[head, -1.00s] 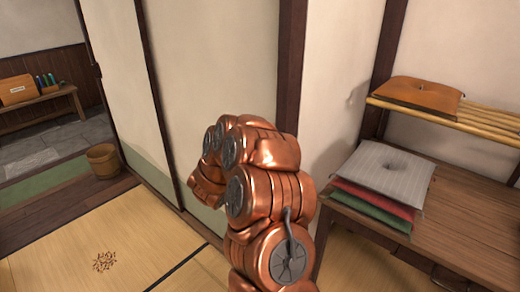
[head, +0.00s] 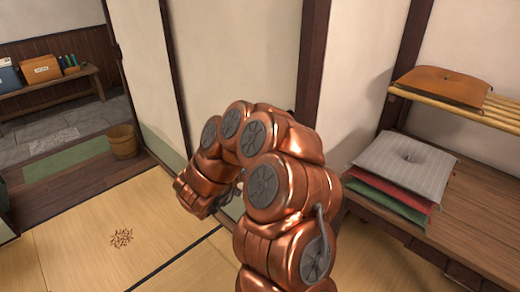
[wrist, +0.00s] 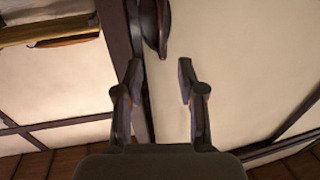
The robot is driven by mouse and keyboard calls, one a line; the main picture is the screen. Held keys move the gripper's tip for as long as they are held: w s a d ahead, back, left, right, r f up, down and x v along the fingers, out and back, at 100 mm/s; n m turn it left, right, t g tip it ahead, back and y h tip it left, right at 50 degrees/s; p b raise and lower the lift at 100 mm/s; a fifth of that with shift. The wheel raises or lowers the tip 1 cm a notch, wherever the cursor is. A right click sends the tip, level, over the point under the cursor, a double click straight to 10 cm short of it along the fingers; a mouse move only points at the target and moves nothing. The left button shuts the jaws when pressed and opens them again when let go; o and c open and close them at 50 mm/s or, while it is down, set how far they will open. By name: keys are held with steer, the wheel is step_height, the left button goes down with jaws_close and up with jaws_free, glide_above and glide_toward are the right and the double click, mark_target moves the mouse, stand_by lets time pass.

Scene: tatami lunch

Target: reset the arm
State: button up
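My arm is copper-coloured and bent in the middle of the head view, in front of the pale wall panels. My gripper (wrist: 160,85) shows in the wrist view with its two dark fingers spread apart. Nothing is between the fingers; a pale panel and a dark post (wrist: 134,70) lie beyond them. In the head view the fingers cannot be made out.
A wooden bench (head: 470,225) on the right bears stacked cushions, the top one grey (head: 405,165). An orange cushion (head: 442,86) lies on a slatted shelf (head: 480,117) above. A wooden bucket (head: 123,140) stands at left. Brown bits (head: 121,238) lie on the open tatami.

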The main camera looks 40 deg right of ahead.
stand_by(0.4)
steer(key=w+a+r+n+t+y+p, duration=0.2)
steer(key=w+a+r+n+t+y, duration=0.2)
steer(key=w+a+t+y, duration=0.55)
steer(key=s+a+r+n+g+y, duration=0.1)
steer(key=a+n+y, duration=0.15)
steer(key=a, duration=0.45)
steer(key=s+a+r+n+g+y+p, duration=0.1)
steer(key=a+n+y, duration=0.15)
steer(key=a, duration=0.45)
steer(key=s+a+r+n+g+y, duration=0.1)
steer(key=a+y, duration=0.3)
steer(key=a, duration=0.3)
steer(key=s+a+f+n+g+y+p, duration=0.1)
steer(key=s+a+n+g, duration=0.15)
steer(key=s, duration=0.55)
steer(key=s+a+f+n+g+y+p, duration=0.1)
steer(key=s+a+n+g, duration=0.2)
steer(key=s, duration=0.6)
steer(key=s+d+g+h, duration=0.1)
steer(key=s+d+g, duration=0.3)
steer(key=s, duration=0.7)
steer(key=s+d+g+h, duration=0.2)
steer(key=s+d+g, duration=0.1)
steer(key=s, duration=0.8)
steer(key=shift+d+r+m+g+p, duration=0.35)
steer(key=shift+d+g+p, duration=0.05)
steer(key=shift+d, duration=0.05)
